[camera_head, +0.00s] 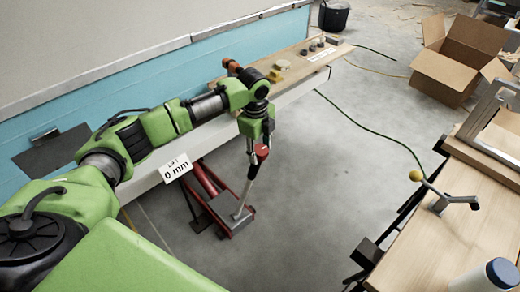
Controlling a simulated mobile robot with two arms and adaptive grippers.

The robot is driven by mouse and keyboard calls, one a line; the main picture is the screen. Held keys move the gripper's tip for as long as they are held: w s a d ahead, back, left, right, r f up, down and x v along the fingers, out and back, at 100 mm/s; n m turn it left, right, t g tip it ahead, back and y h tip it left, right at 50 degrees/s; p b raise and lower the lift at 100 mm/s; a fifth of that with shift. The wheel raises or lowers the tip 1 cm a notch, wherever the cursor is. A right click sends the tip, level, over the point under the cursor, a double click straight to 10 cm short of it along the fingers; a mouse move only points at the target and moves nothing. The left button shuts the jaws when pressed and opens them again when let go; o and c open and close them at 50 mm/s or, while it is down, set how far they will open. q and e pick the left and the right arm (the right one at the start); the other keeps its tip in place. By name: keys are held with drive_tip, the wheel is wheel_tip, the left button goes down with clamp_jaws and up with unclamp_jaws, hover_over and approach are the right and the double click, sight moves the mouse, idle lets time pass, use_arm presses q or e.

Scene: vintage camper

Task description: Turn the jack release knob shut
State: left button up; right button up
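A red floor jack (205,186) stands low by the camper's side, with a grey lever (246,188) rising from its near end to a red and black grip (262,151). A white label reading "0 mm" (175,167) shows beside the jack. My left gripper (258,142) points down at the top of the lever, close to the red grip. I cannot tell if it touches the grip or how far its fingers are apart. I cannot make out a separate release knob. My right gripper is not in view.
A wooden shelf (335,51) with small items runs along the camper's teal side. A workbench (440,240) with a yellow-balled lever (416,175) and a white bottle (490,276) is at right.

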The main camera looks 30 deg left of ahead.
use_arm(q)
drive_tip(key=c, duration=0.5)
drive_tip(key=shift+r+n+p, duration=0.15)
drive_tip(key=shift+n+p, duration=0.15)
drive_tip(key=shift+p, duration=0.4)
drive_tip(key=n+t+p, duration=0.1)
drive_tip(key=n+p, duration=0.4)
drive_tip(key=p, duration=0.1)
drive_tip(key=n+t+y+p, duration=0.1)
drive_tip(key=n+p, duration=0.3)
drive_tip(key=p, duration=0.3)
drive_tip(key=shift+s+d+n, duration=0.15)
drive_tip(key=shift+n, duration=0.25)
drive_tip(key=n+y+p, duration=0.1)
drive_tip(key=n+p, duration=0.1)
drive_tip(key=n, duration=0.1)
drive_tip(key=shift+t, duration=0.4)
drive_tip(key=shift+f+n+y+p, duration=0.1)
drive_tip(key=shift+n+y+p, duration=0.35)
drive_tip(key=shift+n, duration=0.6)
drive_tip(key=shift+f+n+y+p, duration=0.15)
drive_tip(key=shift+n+p, duration=0.45)
drive_tip(key=shift+n, duration=0.45)
